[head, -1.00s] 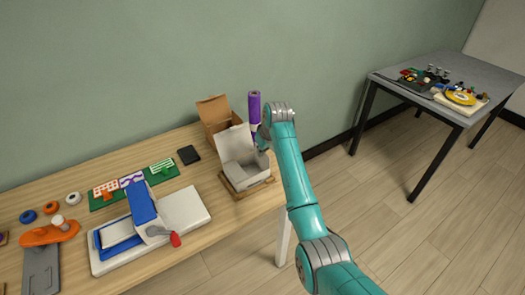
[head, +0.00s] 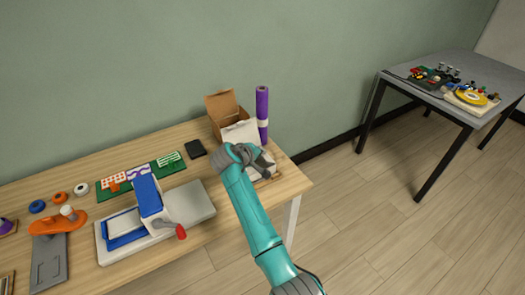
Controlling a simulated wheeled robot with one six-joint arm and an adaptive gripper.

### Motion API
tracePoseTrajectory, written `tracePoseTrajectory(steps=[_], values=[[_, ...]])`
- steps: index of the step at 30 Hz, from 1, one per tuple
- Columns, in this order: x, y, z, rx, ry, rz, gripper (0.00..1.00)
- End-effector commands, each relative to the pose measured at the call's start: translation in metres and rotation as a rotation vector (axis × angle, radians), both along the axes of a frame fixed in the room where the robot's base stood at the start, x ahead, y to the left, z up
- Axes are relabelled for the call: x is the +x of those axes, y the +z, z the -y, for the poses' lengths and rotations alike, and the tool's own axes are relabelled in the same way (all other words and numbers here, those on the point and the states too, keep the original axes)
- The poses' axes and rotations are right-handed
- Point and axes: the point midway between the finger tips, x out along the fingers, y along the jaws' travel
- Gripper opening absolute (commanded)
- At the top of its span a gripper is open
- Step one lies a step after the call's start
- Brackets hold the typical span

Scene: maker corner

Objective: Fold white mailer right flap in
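The white mailer (head: 241,130) stands open near the right end of the wooden table, with its raised lid at the back. My arm's wrist covers most of its inside and front, so its left flap is hidden and the right flap cannot be made out clearly. My gripper (head: 265,164) is over the right part of the mailer, close to its right side. The fingers are small and dark here, and I cannot tell whether they touch the mailer or are open or shut.
An open brown box (head: 221,104) stands behind the mailer, and a purple roll (head: 262,112) stands upright at its back right. A wooden tray (head: 272,179) shows under the mailer. A blue and white press (head: 150,203) is at the left. A grey table (head: 468,73) stands apart at right.

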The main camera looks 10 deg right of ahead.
Motion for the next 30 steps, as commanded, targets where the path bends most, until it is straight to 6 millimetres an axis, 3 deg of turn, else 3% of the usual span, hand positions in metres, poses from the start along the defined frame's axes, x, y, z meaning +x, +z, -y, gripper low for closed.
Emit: tracePoseTrajectory(steps=[12, 30], values=[[-0.0018, -0.0098, -0.0056, -0.221, 0.001, 0.071, 0.0], [-0.0021, -0.0115, -0.0058, -0.267, -0.001, 0.087, 0.0]])
